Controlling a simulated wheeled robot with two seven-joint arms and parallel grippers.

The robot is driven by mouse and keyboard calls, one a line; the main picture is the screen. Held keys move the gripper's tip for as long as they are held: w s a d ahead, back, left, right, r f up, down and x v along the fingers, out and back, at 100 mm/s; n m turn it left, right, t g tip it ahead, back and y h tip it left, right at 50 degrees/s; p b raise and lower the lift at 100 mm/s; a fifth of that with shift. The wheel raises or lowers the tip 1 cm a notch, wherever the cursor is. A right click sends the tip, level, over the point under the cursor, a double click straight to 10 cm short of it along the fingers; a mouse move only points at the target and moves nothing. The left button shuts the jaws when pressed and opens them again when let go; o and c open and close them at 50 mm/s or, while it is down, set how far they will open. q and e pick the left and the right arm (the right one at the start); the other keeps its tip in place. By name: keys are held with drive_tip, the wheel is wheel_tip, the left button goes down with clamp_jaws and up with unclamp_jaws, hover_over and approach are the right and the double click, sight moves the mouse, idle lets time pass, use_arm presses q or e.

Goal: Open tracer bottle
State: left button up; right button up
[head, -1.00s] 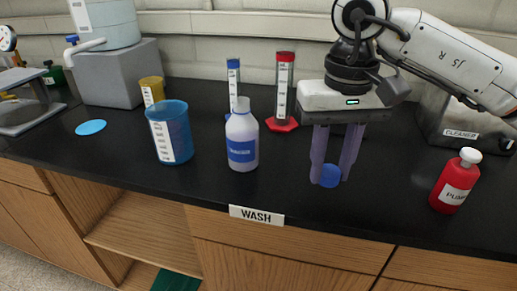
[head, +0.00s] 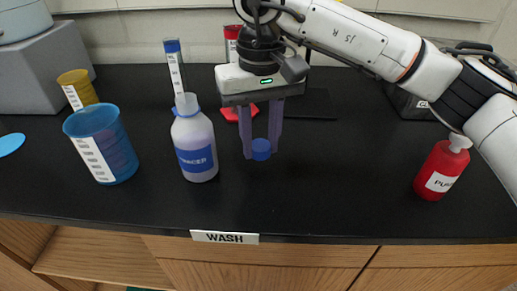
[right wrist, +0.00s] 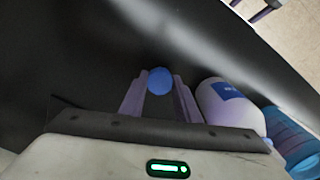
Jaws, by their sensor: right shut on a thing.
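The tracer bottle (head: 195,150) stands upright on the black bench, pale lilac with a blue label. Its pale neck shows at the top with no blue cap on it. My right gripper (head: 261,150) is right of the bottle, apart from it, pointing down, shut on a blue cap (head: 262,149). In the right wrist view the cap (right wrist: 160,81) sits between the purple fingertips, and the bottle (right wrist: 230,105) is beside them. Purple finger-like parts, perhaps my left gripper (right wrist: 252,8), show at that view's top edge. Their opening is unclear. The head view does not show my left gripper.
A blue beaker (head: 103,145) and a yellow cup (head: 77,90) stand left of the bottle. A blue-topped cylinder (head: 175,68) and a red-topped cylinder (head: 233,42) stand behind. A red pump bottle (head: 440,170) is at right. The bench front between is clear.

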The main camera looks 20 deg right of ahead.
sight(260, 145)
drive_tip(key=shift+f, duration=1.5)
drive_tip(key=shift+f, duration=0.15)
drive_tip(key=shift+f, duration=0.15)
drive_tip(key=o, duration=1.2)
drive_tip(key=shift+c, duration=0.2)
drive_tip(key=shift+r, duration=0.2)
